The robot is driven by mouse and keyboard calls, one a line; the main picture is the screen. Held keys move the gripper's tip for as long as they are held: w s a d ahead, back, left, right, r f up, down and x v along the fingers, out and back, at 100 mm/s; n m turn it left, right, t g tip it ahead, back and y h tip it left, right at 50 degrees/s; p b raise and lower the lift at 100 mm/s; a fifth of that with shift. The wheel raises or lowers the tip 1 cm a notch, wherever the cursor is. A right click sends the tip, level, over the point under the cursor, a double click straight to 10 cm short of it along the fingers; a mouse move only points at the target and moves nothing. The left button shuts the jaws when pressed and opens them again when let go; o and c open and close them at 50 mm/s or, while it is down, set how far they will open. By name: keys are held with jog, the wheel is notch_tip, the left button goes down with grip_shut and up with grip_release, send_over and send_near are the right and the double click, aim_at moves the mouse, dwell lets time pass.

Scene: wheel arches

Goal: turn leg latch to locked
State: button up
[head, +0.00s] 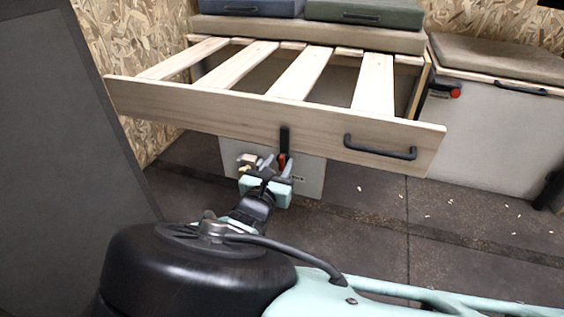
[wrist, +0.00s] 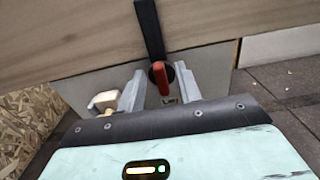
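The leg latch (head: 282,160) is a small red lever below the wooden front board of the pull-out slatted frame (head: 230,112). It hangs by a black vertical strap or leg (head: 285,140). In the wrist view the red latch (wrist: 160,78) points downward, slightly tilted, on a dark round pivot. My gripper (head: 266,165) is under the board, with its fingers on either side of the latch. In the wrist view the two grey fingers (wrist: 152,92) are apart with the red lever between and just beyond them. I cannot tell whether either finger touches it.
A black handle (head: 380,149) sits on the board to the right. A pale panel (head: 308,178) stands behind my gripper. A bench cabinet (head: 490,130) with a red-and-black catch (head: 454,93) is at right. A dark panel (head: 60,120) stands at left.

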grip_shut()
jog(key=shift+r+p, duration=0.2)
jog(key=shift+p, duration=0.5)
jog(key=n+p, duration=0.2)
jog(key=p, duration=0.2)
jog(key=shift+r, duration=0.2)
jog(key=n+p, duration=0.1)
jog(key=p, duration=0.2)
jog(key=shift+a+n, duration=0.15)
jog(key=shift+n, duration=0.15)
jog(key=n+p, duration=0.2)
jog(key=p, duration=0.1)
jog(key=shift+w+a+f+n, duration=0.1)
jog(key=shift+f+n, duration=0.1)
jog(key=shift+n, duration=0.2)
jog(key=n+p, duration=0.1)
jog(key=n, duration=0.2)
jog(key=f+n+p, duration=0.1)
jog(key=n+p, duration=0.1)
jog(key=n, duration=0.2)
jog(key=n+p, duration=0.1)
jog(key=n, duration=0.3)
jog(key=shift+a+f, duration=0.3)
jog(key=shift+n, duration=0.4)
